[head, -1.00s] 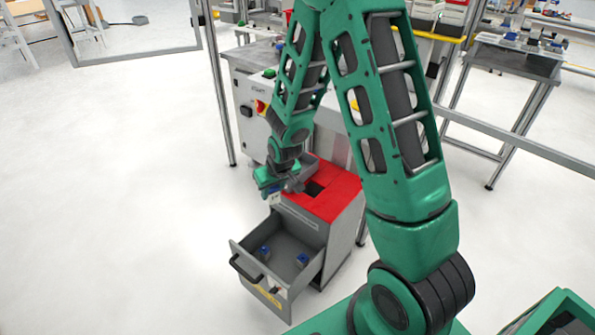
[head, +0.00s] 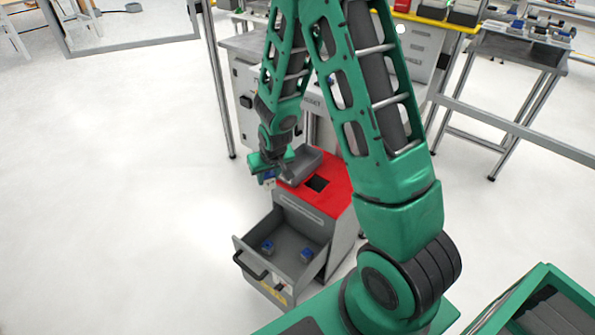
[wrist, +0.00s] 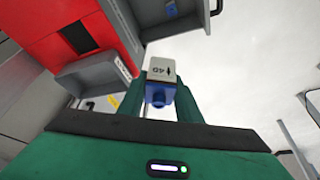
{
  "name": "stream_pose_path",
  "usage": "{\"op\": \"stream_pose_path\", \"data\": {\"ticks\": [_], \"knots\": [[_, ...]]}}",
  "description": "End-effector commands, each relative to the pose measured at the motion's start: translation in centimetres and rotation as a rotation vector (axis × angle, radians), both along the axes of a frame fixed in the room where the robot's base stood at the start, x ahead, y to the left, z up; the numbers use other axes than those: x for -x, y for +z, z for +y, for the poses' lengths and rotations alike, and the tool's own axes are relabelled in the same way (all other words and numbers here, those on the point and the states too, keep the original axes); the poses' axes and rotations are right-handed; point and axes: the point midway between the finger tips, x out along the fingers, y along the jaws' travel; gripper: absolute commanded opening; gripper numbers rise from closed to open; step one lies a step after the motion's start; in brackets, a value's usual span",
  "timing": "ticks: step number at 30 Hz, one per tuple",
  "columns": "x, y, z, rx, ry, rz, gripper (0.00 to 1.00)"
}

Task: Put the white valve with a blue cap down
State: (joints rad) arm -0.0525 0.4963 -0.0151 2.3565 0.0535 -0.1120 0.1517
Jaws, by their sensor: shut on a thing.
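The white valve with a blue cap (wrist: 161,70) is held between the fingers of my gripper (wrist: 161,88) in the wrist view, its blue cap toward the palm. In the head view my gripper (head: 269,175) is small and dark, and the valve (head: 268,180) shows only as a bit of blue and white. My gripper is in the air above and behind the open grey drawer (head: 252,240), beside the red-topped cabinet (head: 333,187). Two blue-capped pieces (head: 267,247) (head: 306,253) lie apart inside the drawer.
A grey open bin (head: 308,168) sits on the red top, close to my gripper; it also shows in the wrist view (wrist: 92,78). The red top has a dark square opening (head: 317,184). The floor (head: 120,220) left of the cabinet is clear.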

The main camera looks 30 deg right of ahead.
Motion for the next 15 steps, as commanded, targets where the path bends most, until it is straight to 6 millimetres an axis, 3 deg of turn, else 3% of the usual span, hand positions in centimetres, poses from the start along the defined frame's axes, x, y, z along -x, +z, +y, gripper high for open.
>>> {"op": "stream_pose_path", "data": {"ticks": [15], "knots": [[-2.9,-2.0,3.0,0.003,-0.788,-0.001,0.03]]}}
